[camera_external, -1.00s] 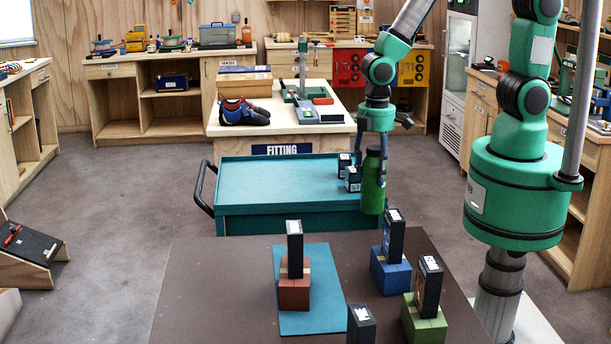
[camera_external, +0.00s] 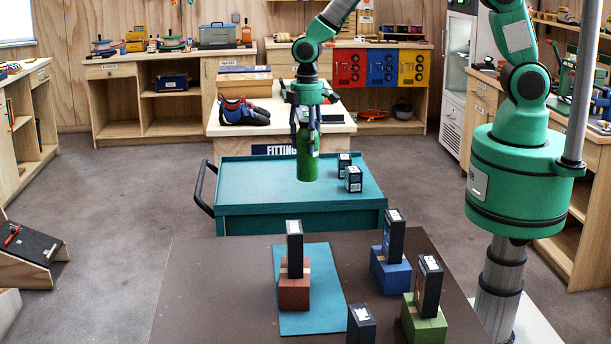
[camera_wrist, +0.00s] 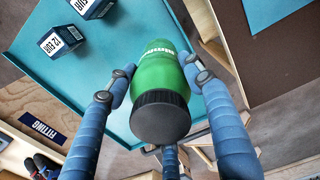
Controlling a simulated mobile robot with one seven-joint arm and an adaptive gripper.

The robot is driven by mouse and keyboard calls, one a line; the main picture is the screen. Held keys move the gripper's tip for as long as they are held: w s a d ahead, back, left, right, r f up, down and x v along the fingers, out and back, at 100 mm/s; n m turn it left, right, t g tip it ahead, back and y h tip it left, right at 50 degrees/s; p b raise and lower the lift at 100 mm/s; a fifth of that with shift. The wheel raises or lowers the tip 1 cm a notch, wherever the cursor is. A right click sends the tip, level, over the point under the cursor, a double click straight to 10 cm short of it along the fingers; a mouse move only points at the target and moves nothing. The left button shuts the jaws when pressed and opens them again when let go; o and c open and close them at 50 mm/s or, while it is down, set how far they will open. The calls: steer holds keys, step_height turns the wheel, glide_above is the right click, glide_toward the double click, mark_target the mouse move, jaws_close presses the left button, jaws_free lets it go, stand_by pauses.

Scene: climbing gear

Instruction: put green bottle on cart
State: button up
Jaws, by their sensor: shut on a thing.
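The green bottle (camera_external: 308,164) hangs upright in my gripper (camera_external: 308,128), which is shut on its upper part. In the external view it appears in front of the teal top of the cart (camera_external: 250,185); a gap between its base and the cart top is hard to judge. In the wrist view the bottle (camera_wrist: 163,85) shows its black cap (camera_wrist: 160,116) towards the camera, with blue fingers of my gripper (camera_wrist: 160,85) around it. The cart's teal top (camera_wrist: 110,60) lies below.
Two small dark boxes (camera_external: 353,179) stand on the cart's right side. The cart's left and middle are clear. A brown table (camera_external: 210,290) with boxes on coloured blocks is in front. The fitting bench (camera_external: 225,125) stands behind the cart.

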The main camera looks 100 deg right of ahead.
steer(key=w+d+f+p, duration=0.1)
steer(key=w+d+p, duration=0.2)
steer(key=d, duration=1.6)
steer(key=shift+w+d+f+m, duration=0.15)
steer(key=shift+w+d+m, duration=0.25)
steer(key=shift+w, duration=0.75)
steer(key=w+d, duration=0.3)
steer(key=w, duration=0.4)
steer(key=w+d+f+p, duration=0.1)
steer(key=w+d, duration=0.3)
steer(key=w, duration=0.3)
steer(key=shift+f, duration=0.25)
steer(key=shift+w, duration=0.1)
steer(key=shift+f+p, duration=0.4)
steer(key=shift+f, duration=1.5)
